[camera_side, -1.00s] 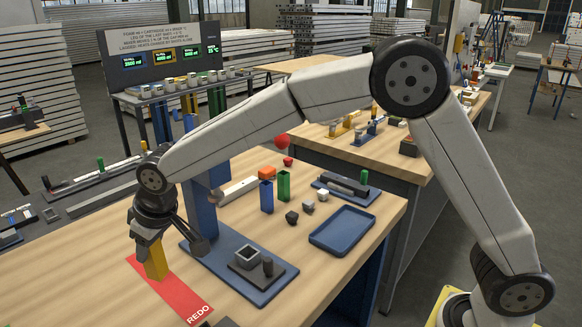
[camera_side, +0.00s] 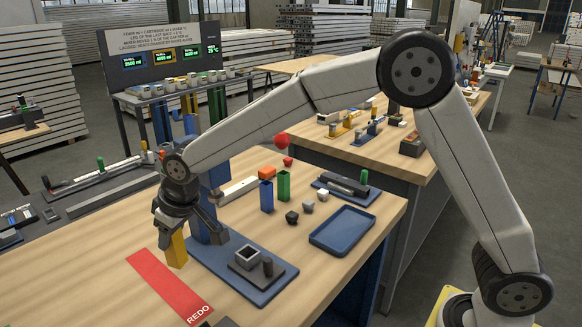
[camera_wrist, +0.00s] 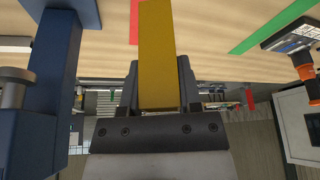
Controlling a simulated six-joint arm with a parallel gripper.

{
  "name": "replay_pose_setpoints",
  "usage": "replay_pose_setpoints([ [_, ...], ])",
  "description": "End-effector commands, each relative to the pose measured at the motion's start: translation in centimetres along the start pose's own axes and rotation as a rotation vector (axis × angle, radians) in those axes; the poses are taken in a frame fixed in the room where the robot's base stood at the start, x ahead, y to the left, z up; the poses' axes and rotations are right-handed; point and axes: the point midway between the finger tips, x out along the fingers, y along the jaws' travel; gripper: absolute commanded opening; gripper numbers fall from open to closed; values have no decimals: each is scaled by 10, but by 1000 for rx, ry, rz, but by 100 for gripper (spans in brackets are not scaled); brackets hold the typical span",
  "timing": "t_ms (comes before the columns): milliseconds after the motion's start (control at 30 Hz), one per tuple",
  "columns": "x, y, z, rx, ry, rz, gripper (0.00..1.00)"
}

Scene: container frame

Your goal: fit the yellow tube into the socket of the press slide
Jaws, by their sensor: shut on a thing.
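My gripper (camera_side: 177,222) is shut on the yellow tube (camera_side: 177,250), which hangs upright below it beside the blue press base. The yellow tube (camera_wrist: 160,55) also shows between the fingers (camera_wrist: 158,88) in the wrist view. The press slide's grey square socket (camera_side: 247,257) sits on a dark slide on the blue base plate (camera_side: 262,287), to the right of the tube. A dark knob (camera_side: 267,266) stands beside the socket. I cannot tell whether the tube's lower end touches the table.
The blue press column (camera_side: 213,190) stands close beside my gripper. A red REDO strip (camera_side: 165,284) lies at the front left.

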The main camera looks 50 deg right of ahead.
Motion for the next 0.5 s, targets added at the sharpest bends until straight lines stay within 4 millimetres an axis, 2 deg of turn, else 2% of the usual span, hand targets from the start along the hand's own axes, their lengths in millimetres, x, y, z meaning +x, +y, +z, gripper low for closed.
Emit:
replay_pose_setpoints([
  [33, 0, 16, 5, 18, -2, 6, 0],
  [267, -2, 87, 37, 95, -3, 31, 0],
  [500, -9, 155, 83, 182, 0, 66, 0],
])
